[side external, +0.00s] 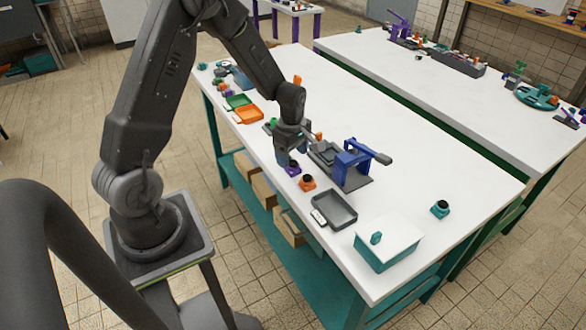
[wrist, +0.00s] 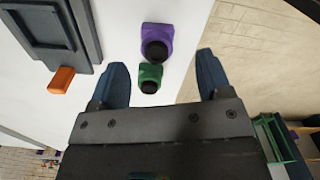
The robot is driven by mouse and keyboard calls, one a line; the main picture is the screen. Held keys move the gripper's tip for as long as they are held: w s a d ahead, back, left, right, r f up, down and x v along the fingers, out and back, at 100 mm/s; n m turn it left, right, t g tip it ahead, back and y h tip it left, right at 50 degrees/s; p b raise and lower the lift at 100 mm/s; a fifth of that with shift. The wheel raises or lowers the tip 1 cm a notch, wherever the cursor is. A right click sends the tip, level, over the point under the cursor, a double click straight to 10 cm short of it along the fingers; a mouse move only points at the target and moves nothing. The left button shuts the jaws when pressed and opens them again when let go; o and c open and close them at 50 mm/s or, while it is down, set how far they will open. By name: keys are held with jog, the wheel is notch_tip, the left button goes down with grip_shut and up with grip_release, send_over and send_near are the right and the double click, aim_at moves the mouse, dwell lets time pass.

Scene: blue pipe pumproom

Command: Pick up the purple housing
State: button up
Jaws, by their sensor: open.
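The purple housing (wrist: 156,34) stands on the white table near its edge, with a dark round opening facing up. It also shows in the side external view (side external: 293,169), just below my gripper and partly hidden. My gripper (side external: 283,156) points down over the table and is open and empty. In the wrist view, its two blue fingers (wrist: 163,60) are spread wide. A green housing (wrist: 150,73) lies between the fingers in that view, and the purple housing is just beyond the fingertips.
A grey fixture (wrist: 48,28) with an orange handle (wrist: 62,80) is beside the housings. An orange housing (side external: 307,183), a grey tray (side external: 345,222), a blue press (side external: 350,158) and a teal box with a white lid (side external: 388,251) stand nearby.

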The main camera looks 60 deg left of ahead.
aim_at(293, 162)
notch_tip(293, 162, down, 4)
jog(key=shift+w+f, duration=0.1)
jog(key=shift+w, duration=0.05)
jog(key=shift+c, duration=0.4)
jog(key=c, duration=1.1)
